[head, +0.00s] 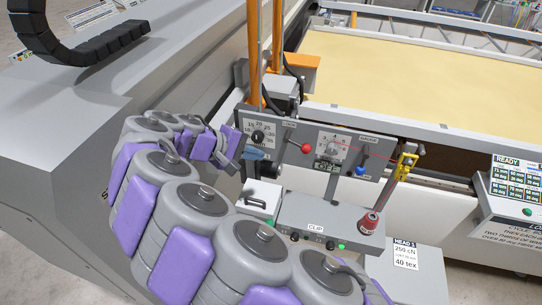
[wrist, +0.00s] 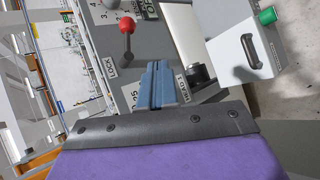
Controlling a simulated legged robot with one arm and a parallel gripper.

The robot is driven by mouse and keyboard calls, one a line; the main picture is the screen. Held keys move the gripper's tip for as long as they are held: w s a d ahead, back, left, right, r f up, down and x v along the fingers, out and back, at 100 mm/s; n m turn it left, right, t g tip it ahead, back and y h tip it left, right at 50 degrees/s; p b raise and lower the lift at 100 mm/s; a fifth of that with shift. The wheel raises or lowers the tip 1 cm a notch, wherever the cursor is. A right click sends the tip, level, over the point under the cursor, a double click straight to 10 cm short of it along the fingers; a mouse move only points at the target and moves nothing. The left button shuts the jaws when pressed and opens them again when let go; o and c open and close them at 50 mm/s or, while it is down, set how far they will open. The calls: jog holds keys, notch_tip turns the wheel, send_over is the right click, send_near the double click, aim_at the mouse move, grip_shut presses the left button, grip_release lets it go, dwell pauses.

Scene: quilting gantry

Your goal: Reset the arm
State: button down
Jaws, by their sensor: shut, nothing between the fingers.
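My gripper (head: 255,153) is in front of the left part of the grey control panel (head: 312,140), just below a black dial knob (head: 258,137). In the wrist view its blue fingers (wrist: 158,84) are together with nothing between them. The fingers overlap part of the dial's printed scale there; whether they touch the panel I cannot tell. My purple and grey arm is bent in a tight curl at the left of the head view.
A lever with a red knob (head: 306,148) sticks out right of the gripper; it also shows in the wrist view (wrist: 127,24). A white box with a handle (head: 261,199) is below. Orange posts (head: 254,50) rise behind. Yellow fabric (head: 430,80) lies beyond.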

jog(key=s+d+f+m+g+y+b, duration=0.2)
jog(key=s+d+m+b, duration=0.25)
jog(key=s+d, duration=0.45)
jog(key=s+d+f+m+g+y+b, duration=0.25)
jog(key=s+d+b, duration=0.35)
jog(key=d, duration=0.5)
jog(key=s+a+f+g+y+b, duration=0.1)
jog(key=s+f+y+b, duration=0.1)
jog(key=s+f, duration=0.5)
jog(key=s+a+f+m+y+b, duration=0.1)
jog(key=s+a+f+y+b, duration=0.1)
jog(key=s+f, duration=0.6)
jog(key=shift+s+g+y+b, duration=0.45)
jog(key=shift+s+b, duration=0.9)
jog(key=shift+s, duration=1.25)
jog(key=shift+a+f, duration=0.1)
jog(key=shift+a, duration=0.25)
